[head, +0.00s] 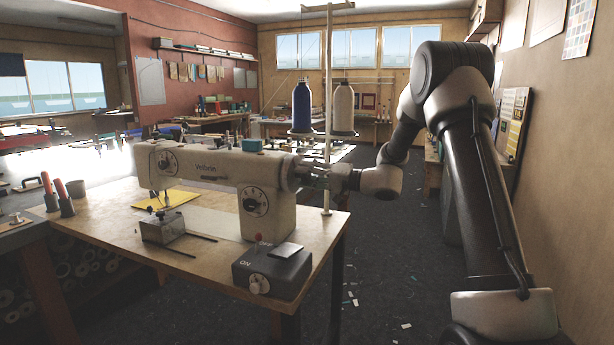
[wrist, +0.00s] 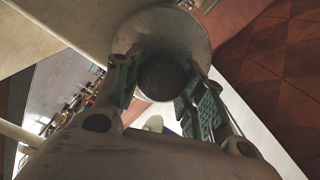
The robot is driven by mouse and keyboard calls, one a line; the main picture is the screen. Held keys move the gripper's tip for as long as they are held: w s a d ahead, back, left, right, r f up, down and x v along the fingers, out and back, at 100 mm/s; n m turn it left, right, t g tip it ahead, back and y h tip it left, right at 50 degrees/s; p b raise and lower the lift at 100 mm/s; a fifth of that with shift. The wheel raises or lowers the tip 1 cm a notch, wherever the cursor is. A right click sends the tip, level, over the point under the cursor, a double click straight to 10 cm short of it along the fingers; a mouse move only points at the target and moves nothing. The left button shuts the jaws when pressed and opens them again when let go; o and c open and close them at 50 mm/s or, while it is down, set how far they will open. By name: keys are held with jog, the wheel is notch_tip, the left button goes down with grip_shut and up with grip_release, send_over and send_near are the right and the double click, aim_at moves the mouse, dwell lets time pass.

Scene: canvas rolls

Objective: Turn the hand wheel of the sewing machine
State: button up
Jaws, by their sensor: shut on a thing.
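The cream sewing machine (head: 222,173) stands on a wooden table, with its hand wheel (head: 290,172) at the right end of its body. My gripper (head: 306,177) reaches in from the right and is at this wheel. In the wrist view the wheel (wrist: 168,28) is a round, grey metal piece with a dark centre. My gripper's fingers (wrist: 158,72) lie on either side of it and are shut on it. The exact contact of the fingertips is partly hidden by the fingers in the head view.
The wooden table (head: 112,240) carries a dark control box (head: 272,270) at the front right. A thread stand (head: 328,120) with blue and white cones rises behind the wheel, close to my gripper. A wall (head: 580,180) is on the right. The floor right of the table looks mostly open, with small scraps.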

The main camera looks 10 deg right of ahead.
jog(key=m, duration=0.7)
jog(key=shift+f, duration=0.2)
jog(key=m, duration=0.3)
jog(key=shift+f+m, duration=0.1)
jog(key=shift+m, duration=0.2)
jog(key=m, duration=0.3)
jog(key=shift+m, duration=0.3)
jog(key=m, duration=0.3)
jog(key=shift+s+f+m, duration=0.1)
jog(key=shift+m, duration=0.2)
jog(key=m, duration=0.3)
jog(key=shift+a+m, duration=0.15)
jog(key=shift+m, duration=0.25)
jog(key=m, duration=0.6)
jog(key=shift+s+a+m, duration=0.1)
jog(key=shift+s+m, duration=0.15)
jog(key=shift+m, duration=0.15)
jog(key=o, duration=1)
